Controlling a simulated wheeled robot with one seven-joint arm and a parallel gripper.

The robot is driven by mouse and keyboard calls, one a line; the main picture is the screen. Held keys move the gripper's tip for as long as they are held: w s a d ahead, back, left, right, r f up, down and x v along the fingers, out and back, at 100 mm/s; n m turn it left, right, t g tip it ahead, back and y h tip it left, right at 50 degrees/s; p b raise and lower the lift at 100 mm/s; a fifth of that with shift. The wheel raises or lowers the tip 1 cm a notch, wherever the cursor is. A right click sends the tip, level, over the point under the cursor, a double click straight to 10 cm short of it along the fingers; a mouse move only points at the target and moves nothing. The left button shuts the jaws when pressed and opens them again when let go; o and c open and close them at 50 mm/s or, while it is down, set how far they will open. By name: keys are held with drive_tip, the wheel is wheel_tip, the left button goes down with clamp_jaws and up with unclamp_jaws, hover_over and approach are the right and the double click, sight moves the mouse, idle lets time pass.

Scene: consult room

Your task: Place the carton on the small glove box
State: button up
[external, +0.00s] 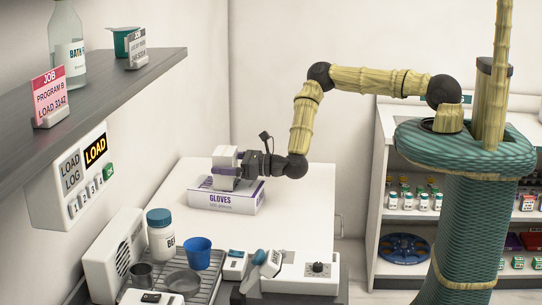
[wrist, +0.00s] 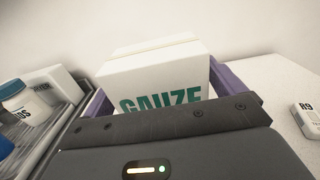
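The carton (external: 226,157) is a white box, marked GAUZE in the wrist view (wrist: 155,75). It is upright, over the left part of the small glove box (external: 236,200), a low white and purple box marked GLOVES on the white counter. The glove box's purple edges show around the carton in the wrist view (wrist: 232,83). My gripper (external: 225,171) reaches in from the right, with a finger along the carton's near side, and appears shut on it. The far finger is hidden. I cannot tell whether the carton's bottom touches the glove box.
A drying rack (external: 203,287) with a white bottle (external: 161,236), a blue cup (external: 197,254) and metal dishes is in front. A shelf (external: 95,95) overhangs at left. The counter (external: 300,205) is clear right of the glove box. A small R9 device (wrist: 308,118) lies at right.

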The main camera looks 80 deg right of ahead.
drive_tip(key=shift+r, duration=0.1)
drive_tip(key=shift+r, duration=0.15)
drive_tip(key=shift+s+f, duration=0.2)
drive_tip(key=shift+s, duration=0.1)
drive_tip(key=s+b, duration=0.3)
drive_tip(key=s, duration=0.8)
drive_tip(key=shift+s+b, duration=0.2)
drive_tip(key=shift+b, duration=0.2)
drive_tip(key=shift+r, duration=0.1)
